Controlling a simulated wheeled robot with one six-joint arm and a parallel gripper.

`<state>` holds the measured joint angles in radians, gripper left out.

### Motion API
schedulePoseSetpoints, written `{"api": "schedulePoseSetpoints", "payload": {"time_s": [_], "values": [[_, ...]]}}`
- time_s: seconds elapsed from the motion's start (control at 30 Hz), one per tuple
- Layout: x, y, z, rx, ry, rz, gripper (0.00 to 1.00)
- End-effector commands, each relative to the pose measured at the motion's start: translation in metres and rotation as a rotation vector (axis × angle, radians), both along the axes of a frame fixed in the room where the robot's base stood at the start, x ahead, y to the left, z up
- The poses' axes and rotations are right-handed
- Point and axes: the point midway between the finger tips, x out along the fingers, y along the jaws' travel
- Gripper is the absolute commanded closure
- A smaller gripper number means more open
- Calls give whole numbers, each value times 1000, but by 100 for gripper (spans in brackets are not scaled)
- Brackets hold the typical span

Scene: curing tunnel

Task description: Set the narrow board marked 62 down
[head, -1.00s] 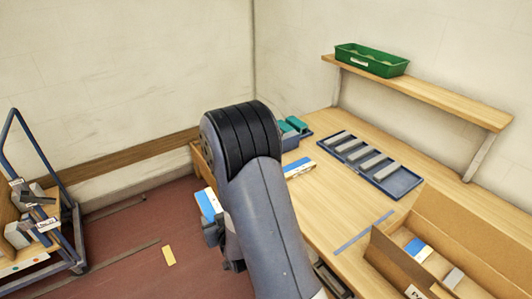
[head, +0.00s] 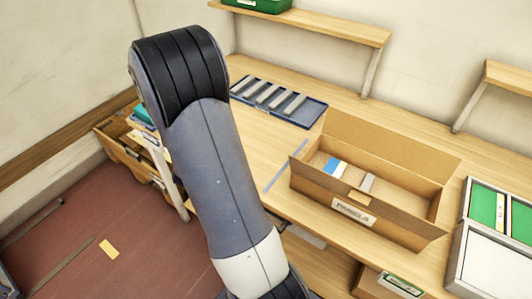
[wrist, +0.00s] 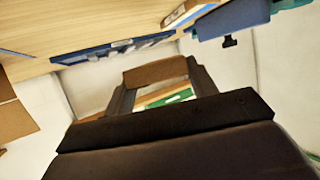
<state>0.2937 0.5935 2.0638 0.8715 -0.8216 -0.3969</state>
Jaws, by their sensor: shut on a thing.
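My gripper (wrist: 156,88) shows in the wrist view, its two fingers shut on a narrow brown board (wrist: 155,73) that spans the gap between them. No number can be read on the board. In the head view my arm hides the gripper and the board. The wooden bench (head: 245,160) runs behind my arm. In the wrist view the bench top (wrist: 60,20) lies beyond the fingers at upper left, apart from the held board.
A blue tray with grey bars (head: 312,117) lies at the back of the bench. An open carton labelled PANELS (head: 400,222) stands to its right, beyond a blue tape line (head: 278,178). A case with green panels (head: 467,210) is at far right. A shelf (head: 330,28) overhangs the back.

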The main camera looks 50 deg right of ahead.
Motion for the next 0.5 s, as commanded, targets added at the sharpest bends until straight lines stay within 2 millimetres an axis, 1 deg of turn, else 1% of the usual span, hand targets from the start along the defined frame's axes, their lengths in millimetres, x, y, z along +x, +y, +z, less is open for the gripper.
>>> {"api": "schedulePoseSetpoints", "payload": {"time_s": [0.03, 0.2, 0.3, 0.4, 0.5], "values": [[-9, -13, 3, 0, -3, -62, 69], [-45, -49, 9, 0, -3, -271, 69], [-66, -65, 10, 0, -2, -377, 69], [-82, -75, 11, 0, -2, -461, 69], [-92, -80, 11, -1, -1, -513, 69]]}}
